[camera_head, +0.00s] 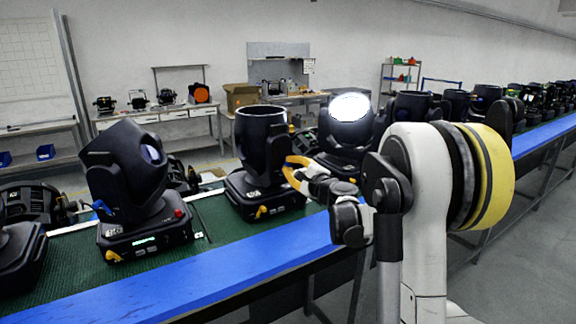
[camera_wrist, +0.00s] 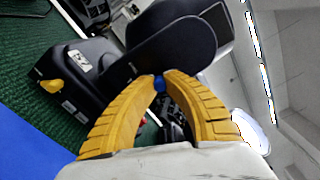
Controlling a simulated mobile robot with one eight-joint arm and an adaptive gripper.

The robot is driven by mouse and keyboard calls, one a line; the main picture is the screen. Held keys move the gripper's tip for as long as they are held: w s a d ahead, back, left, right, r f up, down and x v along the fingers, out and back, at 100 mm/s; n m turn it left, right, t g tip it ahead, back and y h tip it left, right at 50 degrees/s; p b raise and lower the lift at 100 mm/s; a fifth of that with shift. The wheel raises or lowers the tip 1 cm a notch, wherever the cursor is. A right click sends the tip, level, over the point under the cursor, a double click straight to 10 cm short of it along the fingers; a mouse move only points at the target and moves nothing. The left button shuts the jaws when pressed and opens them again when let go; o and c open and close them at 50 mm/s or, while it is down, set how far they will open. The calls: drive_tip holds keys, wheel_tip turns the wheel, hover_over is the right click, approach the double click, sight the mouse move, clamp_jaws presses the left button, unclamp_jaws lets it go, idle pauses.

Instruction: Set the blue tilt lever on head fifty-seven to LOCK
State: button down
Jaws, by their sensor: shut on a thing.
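A black moving head (camera_head: 262,140) stands on the green conveyor belt with its head upright on its base. My gripper (camera_head: 291,166) reaches its right side. In the wrist view my gripper (camera_wrist: 159,80) has its yellow fingertips together on a small blue lever (camera_wrist: 159,85) beside the head's dark yoke arm (camera_wrist: 172,48). Only a small bit of the lever shows between the tips, so its setting cannot be read. The base (camera_wrist: 75,72) carries a yellow lever (camera_wrist: 51,86). No head number is legible.
A tilted black head (camera_head: 128,175) with its own blue lever (camera_head: 102,207) stands to the left. A blue rail (camera_head: 200,283) edges the green belt (camera_head: 75,262). Workbenches line the back wall.

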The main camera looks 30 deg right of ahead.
drive_tip(key=shift+d+f+m, duration=0.1)
drive_tip(key=shift+d+m, duration=0.1)
drive_tip(key=shift+m, duration=0.5)
drive_tip(key=c, duration=1.4)
unclamp_jaws()
drive_tip(key=shift+d, duration=0.1)
drive_tip(key=s, duration=1.2)
